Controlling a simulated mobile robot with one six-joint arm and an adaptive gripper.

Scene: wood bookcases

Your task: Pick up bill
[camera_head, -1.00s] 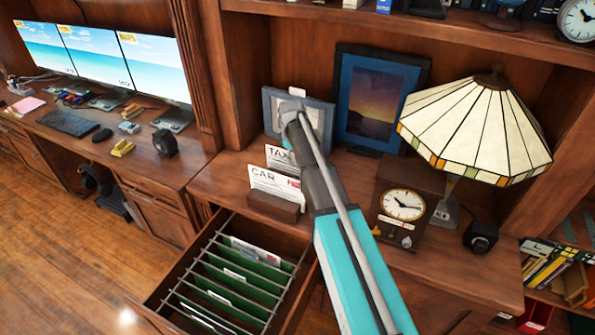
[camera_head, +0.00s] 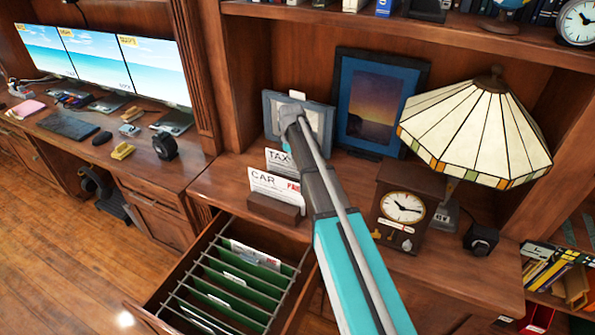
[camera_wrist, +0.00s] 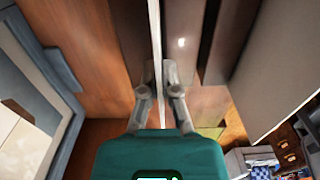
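The bills stand upright in a dark wooden holder (camera_head: 276,207) on the desk top. The front bill, marked "CAR" (camera_head: 273,185), has a red stamp, and one marked "TAX" (camera_head: 283,158) stands behind it. My gripper (camera_wrist: 158,74) is hidden behind my arm in the head view. In the wrist view its two fingers are close together on either side of a thin white bill (camera_wrist: 156,28) seen edge-on. The fingers look shut on it, with little gap. The writing on this bill cannot be seen.
A small picture frame (camera_head: 272,118) and a larger blue one (camera_head: 343,125) stand behind. A clock (camera_head: 388,184) and a stained-glass lamp (camera_head: 478,125) are to the right. An open file drawer (camera_head: 178,281) juts out below.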

